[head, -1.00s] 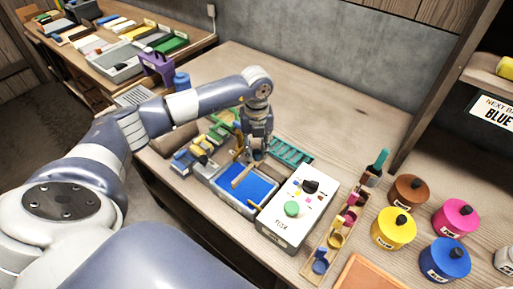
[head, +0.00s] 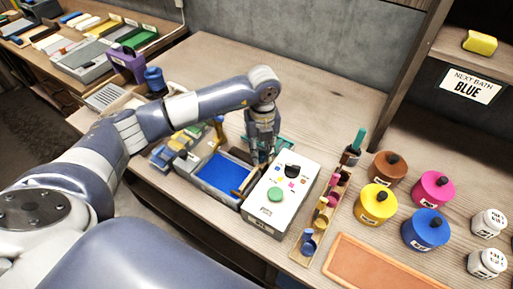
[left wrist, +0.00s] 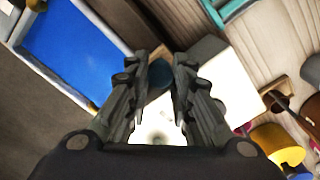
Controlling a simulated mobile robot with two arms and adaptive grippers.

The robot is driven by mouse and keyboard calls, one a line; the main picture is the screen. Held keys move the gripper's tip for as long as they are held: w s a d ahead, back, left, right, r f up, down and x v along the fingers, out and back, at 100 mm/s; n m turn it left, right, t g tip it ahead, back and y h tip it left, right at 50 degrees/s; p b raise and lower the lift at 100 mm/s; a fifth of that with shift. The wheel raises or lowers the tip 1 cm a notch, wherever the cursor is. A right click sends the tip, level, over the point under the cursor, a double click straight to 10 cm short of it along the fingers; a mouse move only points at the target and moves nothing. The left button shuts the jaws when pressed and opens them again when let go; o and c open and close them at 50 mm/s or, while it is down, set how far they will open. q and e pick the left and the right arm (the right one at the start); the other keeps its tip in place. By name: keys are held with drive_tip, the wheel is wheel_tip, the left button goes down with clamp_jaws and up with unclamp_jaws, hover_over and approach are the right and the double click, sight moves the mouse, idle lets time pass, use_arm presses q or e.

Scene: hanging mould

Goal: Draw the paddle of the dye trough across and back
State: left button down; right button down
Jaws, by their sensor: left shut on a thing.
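The dye trough (head: 196,178) is a grey box with a bright blue bath (head: 222,172) in it; the bath also shows at the upper left in the left wrist view (left wrist: 70,45). The paddle (head: 243,184), a wooden bar, stands at the trough's right end, close to the white box. My left gripper (head: 262,158) is above that end, pointing down. It is shut on the paddle's grip; a dark round end (left wrist: 160,76) shows between the fingers in the left wrist view. The fingers hide most of the grip. My right gripper is not in view.
A white box (head: 288,200) with a green button and a dark knob stands right beside the trough. A wooden rack of small coloured cups (head: 322,215) and several lidded dye pots (head: 376,204) are farther right. The bench behind is clear.

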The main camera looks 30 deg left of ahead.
use_arm(q)
drive_tip(key=shift+d, duration=0.25)
drive_tip(key=c, duration=1.5)
unclamp_jaws()
drive_tip(key=shift+o, duration=0.7)
drive_tip(key=shift+d, duration=0.15)
drive_tip(key=shift+r, duration=0.2)
wheel_tip(320, 180, up, 12)
drive_tip(key=shift+f, duration=0.2)
